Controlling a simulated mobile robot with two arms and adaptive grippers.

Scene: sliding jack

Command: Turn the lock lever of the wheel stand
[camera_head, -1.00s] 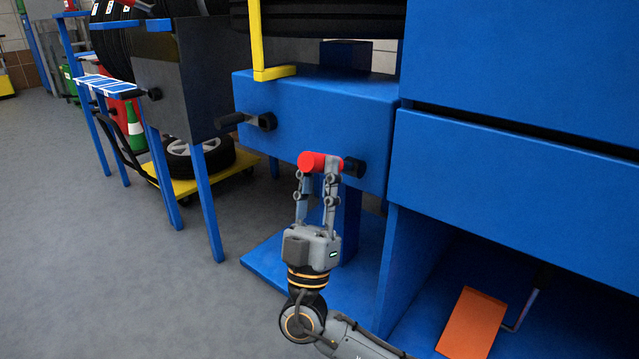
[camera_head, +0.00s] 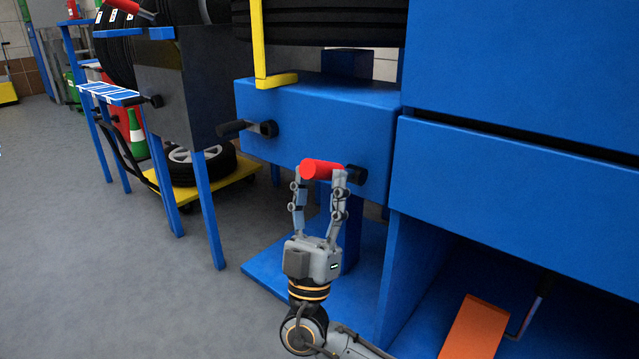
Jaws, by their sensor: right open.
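The wheel stand (camera_head: 300,115) is a blue box on a blue post and base plate, with a tyre above it. A red lever handle (camera_head: 322,169) sticks out from its front, joined to a black pivot (camera_head: 355,174) at the right. A second, black lever (camera_head: 247,128) is on the left of the same face. My right gripper (camera_head: 321,174) points up from below with its fingers spread. The fingertips are at the red handle, one near each end of it; I cannot tell whether they touch it. The left gripper is not in view.
A blue cabinet (camera_head: 520,185) stands close on the right, with an orange board (camera_head: 474,328) in its open lower space. Blue-legged tables and a yellow wheel dolly (camera_head: 205,190) with a tyre stand to the left. The grey floor (camera_head: 110,270) at the front left is clear.

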